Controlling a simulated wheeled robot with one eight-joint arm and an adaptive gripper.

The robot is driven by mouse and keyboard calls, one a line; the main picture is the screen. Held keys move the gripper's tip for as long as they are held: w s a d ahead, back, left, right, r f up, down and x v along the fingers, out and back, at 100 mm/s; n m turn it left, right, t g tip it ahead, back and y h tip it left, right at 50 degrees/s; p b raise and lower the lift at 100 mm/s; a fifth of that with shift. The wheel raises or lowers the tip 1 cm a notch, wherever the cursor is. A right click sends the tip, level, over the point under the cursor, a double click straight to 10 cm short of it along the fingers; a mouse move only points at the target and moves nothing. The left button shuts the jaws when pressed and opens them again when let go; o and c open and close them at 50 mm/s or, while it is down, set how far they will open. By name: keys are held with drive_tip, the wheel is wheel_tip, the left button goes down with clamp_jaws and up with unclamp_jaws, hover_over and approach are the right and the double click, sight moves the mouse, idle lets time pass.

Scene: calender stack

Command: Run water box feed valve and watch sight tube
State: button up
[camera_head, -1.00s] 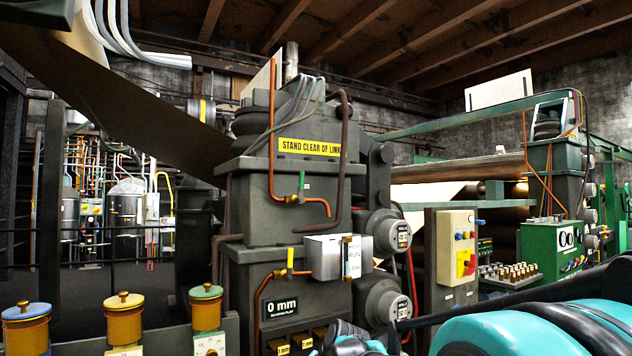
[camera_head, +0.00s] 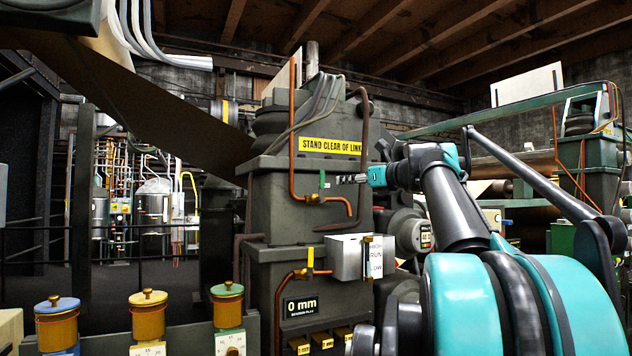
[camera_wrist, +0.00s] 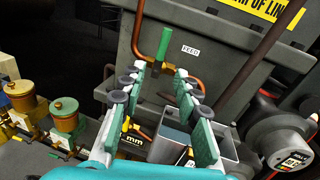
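The feed valve's upright green lever (camera_head: 322,179) stands on a copper pipe on the dark machine frame. In the wrist view the green lever (camera_wrist: 163,43) is beside a small FEED label (camera_wrist: 190,50). My gripper (camera_head: 343,179) has come in from the right, close to the lever. In the wrist view my gripper (camera_wrist: 160,71) is open, with nothing between its fingers; the lever appears just beyond the fingertips, and contact cannot be told. The grey water box (camera_head: 345,257) is below, with a sight tube (camera_head: 367,259) on its front edge beside RUN and LOW marks. Its water level is too small to read.
A yellow-handled valve (camera_head: 310,257) sits on a lower copper pipe left of the box. A 0 mm display (camera_head: 301,306) is below it. Several lidded pots (camera_head: 148,315) stand at front left. A brown pipe (camera_head: 364,150) runs down right of the lever.

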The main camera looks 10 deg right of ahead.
sight(321, 178)
drive_tip(key=shift+m, duration=0.3)
drive_tip(key=x, duration=0.5)
drive_tip(key=r+x, duration=0.1)
drive_tip(key=x, duration=1.1)
drive_tip(key=shift+w+d+r, duration=0.1)
drive_tip(key=shift+w+r, duration=0.05)
drive_tip(key=shift+r, duration=0.2)
clamp_jaws()
